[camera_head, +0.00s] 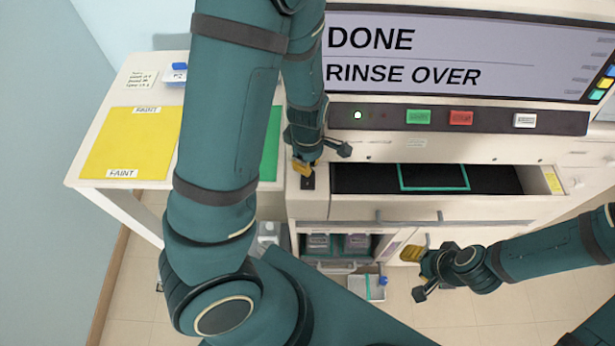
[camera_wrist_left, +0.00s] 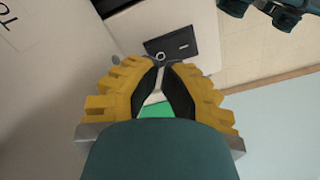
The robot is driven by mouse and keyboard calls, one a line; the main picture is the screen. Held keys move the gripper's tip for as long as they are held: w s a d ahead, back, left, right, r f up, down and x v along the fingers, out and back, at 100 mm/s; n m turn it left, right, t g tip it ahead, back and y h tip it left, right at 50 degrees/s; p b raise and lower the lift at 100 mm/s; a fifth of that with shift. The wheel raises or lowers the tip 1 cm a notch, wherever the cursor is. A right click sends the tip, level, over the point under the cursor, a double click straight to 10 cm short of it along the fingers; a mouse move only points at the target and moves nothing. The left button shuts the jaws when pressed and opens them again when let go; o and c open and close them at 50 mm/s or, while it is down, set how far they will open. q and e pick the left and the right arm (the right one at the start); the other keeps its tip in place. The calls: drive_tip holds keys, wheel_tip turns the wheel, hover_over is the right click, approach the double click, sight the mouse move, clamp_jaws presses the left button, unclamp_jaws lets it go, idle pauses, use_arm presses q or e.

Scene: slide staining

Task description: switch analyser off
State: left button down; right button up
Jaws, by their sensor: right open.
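The analyser is the large cream machine with a screen (camera_head: 440,55) reading "DONE" and "RINSE OVER". A small dark switch plate (camera_head: 308,183) sits on its left front top; in the left wrist view the plate (camera_wrist_left: 181,46) carries a small ring-shaped part and a light mark. My left gripper (camera_head: 302,168) is right above or at this plate. In the left wrist view its yellow fingers (camera_wrist_left: 163,70) come together at the tips, with nothing visible between them; whether they touch the plate is unclear. My right gripper (camera_head: 418,272) is open and empty, low in front of the analyser.
An open drawer (camera_head: 500,180) with a green-edged frame lies right of the switch plate. A yellow mat (camera_head: 130,143) lies on the left table.

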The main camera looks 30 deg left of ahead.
use_arm(q)
drive_tip(key=shift+f+b, duration=1.3)
drive_tip(key=shift+f, duration=0.45)
idle(1.3)
drive_tip(key=shift+r, duration=0.25)
wheel_tip(320, 180, up, 2)
drive_tip(key=p, duration=0.3)
drive_tip(key=shift+r, duration=0.25)
wheel_tip(320, 180, up, 4)
drive_tip(key=p, duration=0.4)
drive_tip(key=shift+r, duration=0.1)
drive_tip(key=shift+s, duration=0.1)
